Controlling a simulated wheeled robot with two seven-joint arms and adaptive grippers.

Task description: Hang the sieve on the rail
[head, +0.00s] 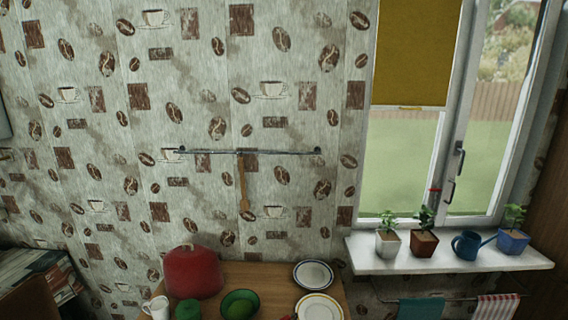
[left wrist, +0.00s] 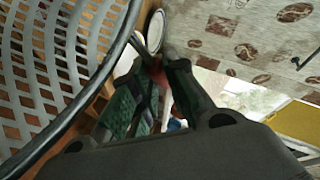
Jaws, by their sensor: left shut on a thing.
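The rail (head: 215,152) is a thin metal bar on the patterned wall in the head view; a wooden utensil (head: 243,185) hangs near its middle. The sieve (left wrist: 60,65) fills the left of the left wrist view, large and close, with a pale perforated bowl and dark rim. My left gripper (left wrist: 158,65) shows there with dark, green-padded fingers, shut on the sieve, whose grasped part is mostly hidden between the fingers. An end of the rail (left wrist: 308,59) seems to show at the right edge. Neither gripper nor the sieve is in the head view.
Potted plants (head: 424,243) and a blue watering can (head: 467,245) stand on the sill at right. The wall around the rail is clear.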

